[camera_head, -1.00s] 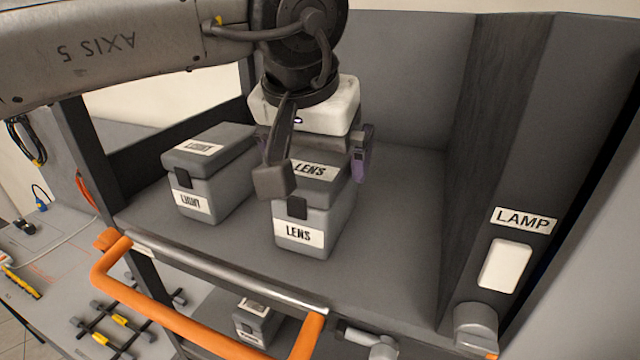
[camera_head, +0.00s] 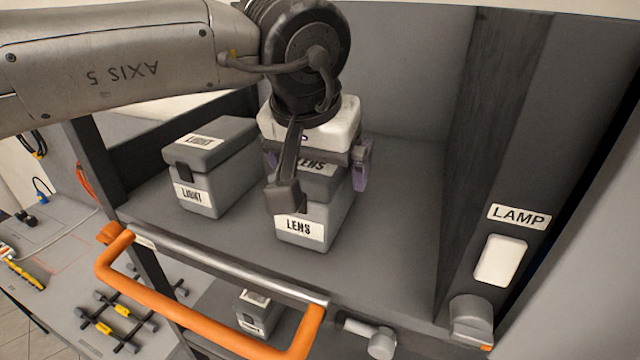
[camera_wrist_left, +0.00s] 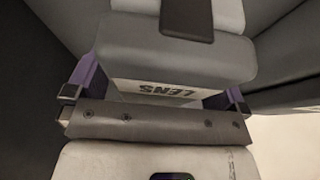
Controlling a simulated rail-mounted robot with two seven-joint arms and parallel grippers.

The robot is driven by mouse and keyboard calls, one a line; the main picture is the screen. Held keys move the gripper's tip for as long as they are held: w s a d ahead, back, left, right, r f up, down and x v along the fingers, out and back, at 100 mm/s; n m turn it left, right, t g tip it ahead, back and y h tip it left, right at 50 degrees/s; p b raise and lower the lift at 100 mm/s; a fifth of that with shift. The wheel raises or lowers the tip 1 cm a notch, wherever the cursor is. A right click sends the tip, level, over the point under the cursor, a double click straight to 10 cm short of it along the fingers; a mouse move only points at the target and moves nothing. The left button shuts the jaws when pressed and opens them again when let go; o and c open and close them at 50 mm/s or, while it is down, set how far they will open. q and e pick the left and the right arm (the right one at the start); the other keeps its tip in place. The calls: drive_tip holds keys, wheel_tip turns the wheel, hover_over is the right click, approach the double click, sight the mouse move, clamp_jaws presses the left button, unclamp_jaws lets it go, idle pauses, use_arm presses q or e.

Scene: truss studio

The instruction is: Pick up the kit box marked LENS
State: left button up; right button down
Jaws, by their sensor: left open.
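The grey kit box marked LENS (camera_head: 322,218) stands upright on the shelf, with white labels on its lid and front. My left gripper (camera_head: 316,170) is over it, pointing down and open, with its right purple finger beside the lid. The left finger is mostly hidden in the head view. In the left wrist view the open gripper (camera_wrist_left: 158,94) has a purple finger on each side of the LENS box (camera_wrist_left: 180,58); contact cannot be told. A bracket on my wrist covers part of the box front. My right gripper is not in view.
A similar box marked LIGHT (camera_head: 212,165) stands to the left on the same shelf (camera_head: 395,235). An orange handle (camera_head: 190,320) runs along the front edge. A LAMP panel (camera_head: 500,260) is at the right. Another small box (camera_head: 255,318) sits below. The shelf right of LENS is clear.

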use_arm(q)
drive_tip(key=shift+c, duration=0.2)
drive_tip(key=c, duration=1.2)
